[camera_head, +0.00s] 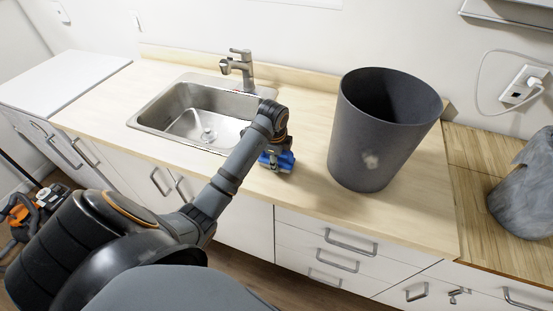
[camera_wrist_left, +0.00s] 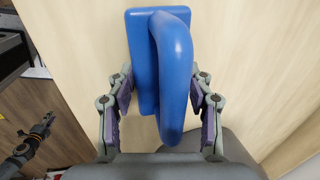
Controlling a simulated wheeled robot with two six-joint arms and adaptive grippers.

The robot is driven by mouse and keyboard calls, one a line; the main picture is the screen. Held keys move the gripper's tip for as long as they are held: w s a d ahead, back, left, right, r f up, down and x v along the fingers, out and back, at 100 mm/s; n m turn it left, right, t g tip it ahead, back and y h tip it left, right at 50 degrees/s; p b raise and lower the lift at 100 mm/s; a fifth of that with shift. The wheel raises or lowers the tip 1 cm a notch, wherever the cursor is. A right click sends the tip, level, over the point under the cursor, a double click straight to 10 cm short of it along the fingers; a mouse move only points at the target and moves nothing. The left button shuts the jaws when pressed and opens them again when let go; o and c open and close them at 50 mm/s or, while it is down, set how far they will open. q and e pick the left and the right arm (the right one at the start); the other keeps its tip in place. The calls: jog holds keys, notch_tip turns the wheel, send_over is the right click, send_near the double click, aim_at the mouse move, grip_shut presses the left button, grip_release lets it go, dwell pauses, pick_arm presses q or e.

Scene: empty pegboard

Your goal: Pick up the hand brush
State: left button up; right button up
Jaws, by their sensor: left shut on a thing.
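The hand brush (camera_head: 285,161) is blue and sits at the counter just right of the sink, partly hidden by my left gripper (camera_head: 275,150). In the left wrist view, the hand brush (camera_wrist_left: 176,65) shows as a flat blue block with a curved handle rising toward the camera. The fingers of my left gripper (camera_wrist_left: 162,95) stand on either side of it, shut on it. Whether it touches the counter is unclear. My right gripper is not clearly visible.
A tall dark grey bin (camera_head: 365,145) stands on the wooden counter (camera_head: 300,205) right of the brush. A steel sink (camera_head: 205,110) with a tap (camera_head: 240,65) is on the left. A crumpled grey object (camera_head: 525,195) is at the far right.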

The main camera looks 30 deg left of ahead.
pick_arm(q)
jog(key=shift+r, duration=0.1)
jog(key=shift+c, duration=0.2)
notch_tip(320, 180, up, 5)
jog(key=shift+w+f+b, duration=0.1)
jog(key=shift+f+b, duration=0.05)
jog(key=shift+b, duration=0.35)
notch_tip(320, 180, up, 5)
jog(key=p, duration=0.4)
